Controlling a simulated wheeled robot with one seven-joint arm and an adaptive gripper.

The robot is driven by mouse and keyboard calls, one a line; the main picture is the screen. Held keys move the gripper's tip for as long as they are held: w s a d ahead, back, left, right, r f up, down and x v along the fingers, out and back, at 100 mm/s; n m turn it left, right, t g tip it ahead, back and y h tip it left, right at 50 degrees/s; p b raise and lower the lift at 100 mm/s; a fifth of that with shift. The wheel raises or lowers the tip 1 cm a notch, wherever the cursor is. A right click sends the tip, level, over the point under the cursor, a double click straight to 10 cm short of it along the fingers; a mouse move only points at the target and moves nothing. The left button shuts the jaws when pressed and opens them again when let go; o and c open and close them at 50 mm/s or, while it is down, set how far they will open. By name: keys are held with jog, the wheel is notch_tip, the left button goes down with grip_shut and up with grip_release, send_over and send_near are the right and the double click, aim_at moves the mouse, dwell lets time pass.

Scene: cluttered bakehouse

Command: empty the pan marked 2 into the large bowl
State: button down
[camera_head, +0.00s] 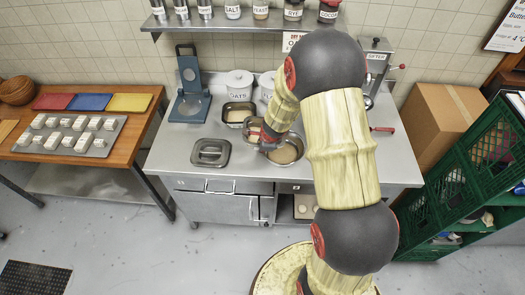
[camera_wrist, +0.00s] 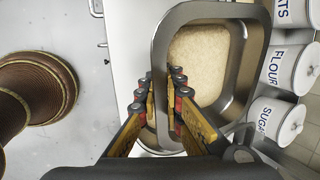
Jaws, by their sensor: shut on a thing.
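A metal pan with pale, flour-like contents fills the middle of the wrist view; its rim (camera_wrist: 240,78) is clear there. My gripper (camera_wrist: 169,80) is shut on the pan's left wall, one finger inside and one outside. In the head view my gripper (camera_head: 266,141) and the pan are partly hidden by my arm, beside a round metal bowl (camera_head: 300,151) with pale contents. A second rectangular pan (camera_head: 238,105) with pale contents stands behind, by the canisters. I cannot read a number on either pan.
A grey lid (camera_head: 210,152) lies left of the bowl. A blue scale (camera_head: 189,105) and labelled canisters (camera_head: 239,82) stand behind.

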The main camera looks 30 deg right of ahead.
jog(key=shift+s+d+r+m, duration=0.1)
jog(key=shift+d+r+m, duration=0.1)
jog(key=shift+d+m, duration=0.25)
jog(key=shift+w+a, duration=0.1)
jog(key=shift+w, duration=0.1)
jog(key=shift+s, duration=0.1)
jog(key=shift+b, duration=0.3)
jog(key=shift+f+t+b, duration=0.1)
jog(key=shift+t+b, duration=0.2)
jog(key=shift+b, duration=0.45)
jog(key=shift+y+b, duration=0.4)
jog(key=shift+b, duration=0.45)
jog(key=shift+r+t+y+b, duration=0.3)
jog(key=shift+r+t+b, duration=0.1)
jog(key=shift+b, duration=0.8)
jog(key=shift+r+m+b, duration=0.25)
jog(key=shift+r+b, duration=0.05)
jog(key=shift+b, duration=0.35)
jog(key=shift+r+y, duration=0.15)
jog(key=shift+y, duration=0.15)
